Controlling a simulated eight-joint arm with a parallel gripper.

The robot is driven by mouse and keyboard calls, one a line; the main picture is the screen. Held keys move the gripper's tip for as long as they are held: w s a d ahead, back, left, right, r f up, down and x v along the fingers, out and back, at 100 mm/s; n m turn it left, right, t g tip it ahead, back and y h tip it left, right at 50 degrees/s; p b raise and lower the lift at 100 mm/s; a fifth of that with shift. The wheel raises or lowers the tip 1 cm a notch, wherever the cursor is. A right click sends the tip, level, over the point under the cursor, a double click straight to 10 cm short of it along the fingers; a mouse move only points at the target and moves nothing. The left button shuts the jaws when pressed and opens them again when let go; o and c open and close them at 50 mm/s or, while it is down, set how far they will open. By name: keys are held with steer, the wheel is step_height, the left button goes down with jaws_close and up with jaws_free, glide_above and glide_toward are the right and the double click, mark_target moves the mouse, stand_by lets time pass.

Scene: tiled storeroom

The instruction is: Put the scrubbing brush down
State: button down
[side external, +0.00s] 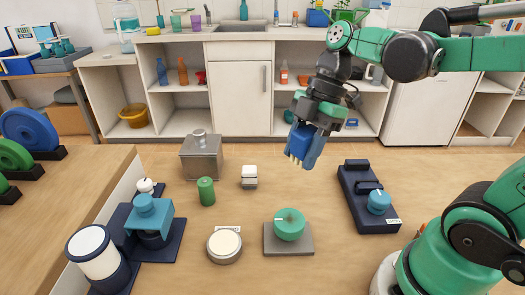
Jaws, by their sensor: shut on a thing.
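The scrubbing brush (299,141) looks blue with pale, cream bristle tips at its lower end. It hangs tilted in my gripper (308,138), well above the table in the middle-right of the view. My gripper is shut on the brush and points down and slightly left. The fingers are partly hidden, and I cannot tell exactly where they grip. Nothing touches the brush from below.
Below stand a green knob on a grey plate (303,245), a round cream-topped tin (224,246), a green cylinder (206,191), a grey metal box (201,157) and a dark blue device (350,206). Bare wooden table (290,185) lies between them.

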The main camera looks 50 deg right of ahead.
steer(key=w+d+r+m+t+h, duration=0.1)
steer(key=w+d+r+m+t, duration=0.25)
steer(key=w+d+m, duration=0.55)
steer(key=n, duration=0.2)
glide_above(284, 176)
steer(key=shift+g, duration=0.45)
steer(key=f, duration=1.4)
steer(key=shift+s+d+f, duration=0.3)
steer(key=shift+d+f, duration=0.1)
steer(key=shift+f, duration=2.25)
steer(key=shift+f, duration=0.15)
steer(key=shift+c, duration=2.1)
jaws_free()
steer(key=v, duration=1.2)
steer(key=s+a+r+m+t+h, duration=0.1)
steer(key=a+m, duration=0.1)
steer(key=a, duration=0.2)
steer(key=s+a+r+m+t+h, duration=0.1)
steer(key=s+a+m, duration=0.1)
steer(key=a+m, duration=0.1)
steer(key=s+a+r+m+t+h, duration=0.1)
steer(key=a+m, duration=0.2)
steer(key=a, duration=0.2)
steer(key=shift+s+a, duration=0.25)
steer(key=shift+s, duration=0.15)
steer(key=shift+s+a+f+m+t, duration=0.1)
steer(key=shift+s+a+m+t, duration=0.25)
steer(key=shift+a+m+t, duration=0.2)
